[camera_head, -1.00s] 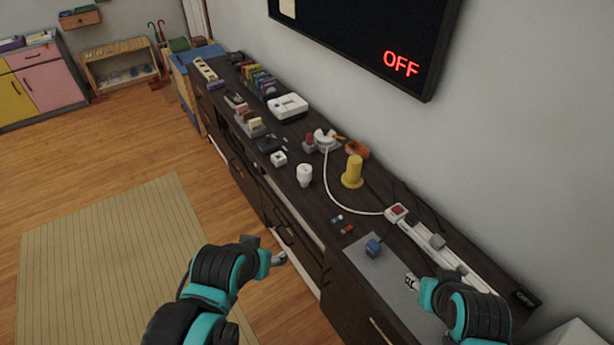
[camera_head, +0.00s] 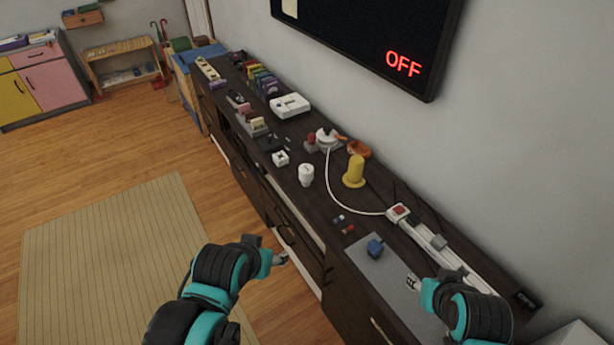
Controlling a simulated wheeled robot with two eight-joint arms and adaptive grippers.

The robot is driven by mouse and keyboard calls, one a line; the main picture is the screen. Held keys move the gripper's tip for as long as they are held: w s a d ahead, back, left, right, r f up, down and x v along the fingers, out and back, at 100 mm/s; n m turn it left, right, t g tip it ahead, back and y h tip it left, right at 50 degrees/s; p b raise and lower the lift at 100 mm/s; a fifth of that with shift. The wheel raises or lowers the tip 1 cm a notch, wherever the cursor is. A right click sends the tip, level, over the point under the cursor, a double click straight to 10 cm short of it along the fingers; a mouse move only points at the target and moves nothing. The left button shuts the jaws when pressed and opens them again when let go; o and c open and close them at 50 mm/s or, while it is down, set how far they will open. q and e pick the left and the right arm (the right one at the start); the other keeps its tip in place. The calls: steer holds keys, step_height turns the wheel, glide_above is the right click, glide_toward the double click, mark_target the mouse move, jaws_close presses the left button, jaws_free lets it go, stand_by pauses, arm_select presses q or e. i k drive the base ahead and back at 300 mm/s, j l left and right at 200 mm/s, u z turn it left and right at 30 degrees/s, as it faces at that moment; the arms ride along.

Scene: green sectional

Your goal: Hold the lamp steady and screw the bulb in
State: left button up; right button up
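A small white rounded piece (camera_head: 306,174), which looks like the bulb, stands on the dark cabinet top (camera_head: 335,195). A white round fitting (camera_head: 326,138) with a white cord stands farther back; it may be the lamp, but I cannot tell for sure. A yellow post on a round base (camera_head: 354,172) stands just right of the white piece. My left gripper (camera_head: 281,258) is in front of the cabinet, apart from these things. My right gripper (camera_head: 412,284) is over the grey mat at the near end. Both are too small to show their finger gap.
The cord runs to a white power strip (camera_head: 440,243) along the wall side. A blue block (camera_head: 375,248) sits on the grey mat (camera_head: 365,270). A white device (camera_head: 290,106) and several small items crowd the far end. A wall screen (camera_head: 375,35) reads OFF.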

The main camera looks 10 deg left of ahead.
mark_target(353, 179)
steer(key=k, duration=0.5)
steer(key=i+j+z, duration=0.1)
steer(key=z, duration=0.3)
steer(key=j+z, duration=0.15)
steer(key=z, duration=0.25)
steer(key=i+j+z, duration=0.2)
steer(key=j, duration=0.5)
steer(key=i+j+z, duration=0.25)
steer(key=j, duration=0.5)
steer(key=j+z, duration=0.2)
steer(key=j, duration=1.3)
